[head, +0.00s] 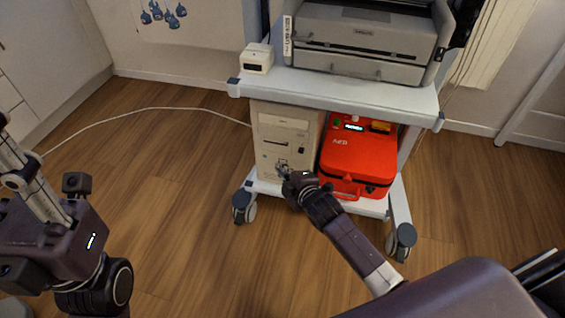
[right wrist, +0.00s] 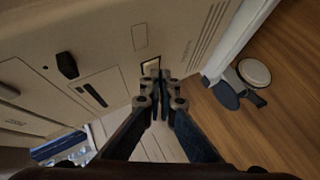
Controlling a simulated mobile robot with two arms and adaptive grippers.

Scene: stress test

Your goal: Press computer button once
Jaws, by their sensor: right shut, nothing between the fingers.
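The beige computer tower (head: 285,133) stands upright on the lower shelf of a white cart. Its front panel (right wrist: 105,60) fills the upper left of the right wrist view. A small square button-like part (right wrist: 145,57) with a dark and pale surround sits on that panel. My right gripper (head: 283,171) is at the lower front of the tower, its fingers shut and empty. In the right wrist view its fingertips (right wrist: 159,77) are right at the square part and overlap its edge. I cannot tell whether they touch it. My left gripper is out of view.
A red AED case (head: 352,158) stands right of the tower, close to my right gripper. A grey printer (head: 365,45) and a small white box (head: 257,58) are on the upper shelf (head: 340,90). Cart casters (head: 244,206) stand on the wood floor, with open room to the left.

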